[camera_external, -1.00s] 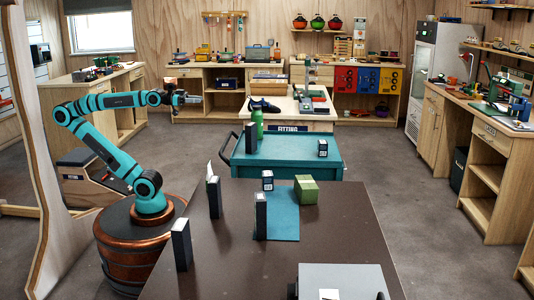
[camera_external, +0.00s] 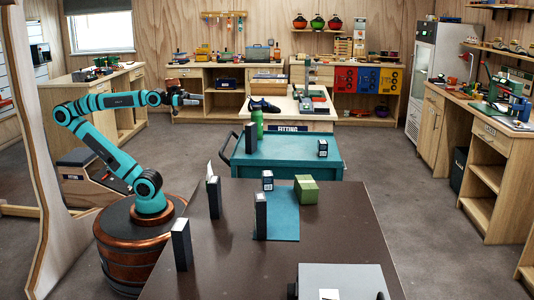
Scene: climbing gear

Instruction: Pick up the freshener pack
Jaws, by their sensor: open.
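My gripper (camera_external: 193,99) is open and empty, held out to the right at the arm's end, high and well away from the brown table. No label I can read marks the freshener pack, so I cannot tell which item it is. Small boxed items in view are a dark box with a pale top (camera_external: 267,181) on the brown table, a similar box (camera_external: 322,148) on the teal cart, and a green box (camera_external: 306,189) beside the teal mat.
Several tall dark blocks (camera_external: 261,216) stand upright on the brown table (camera_external: 335,230). A teal mat (camera_external: 284,225) lies there, with a grey box (camera_external: 345,281) at the front. The teal cart (camera_external: 290,172) behind holds a green bottle (camera_external: 257,124) and another dark block (camera_external: 250,138).

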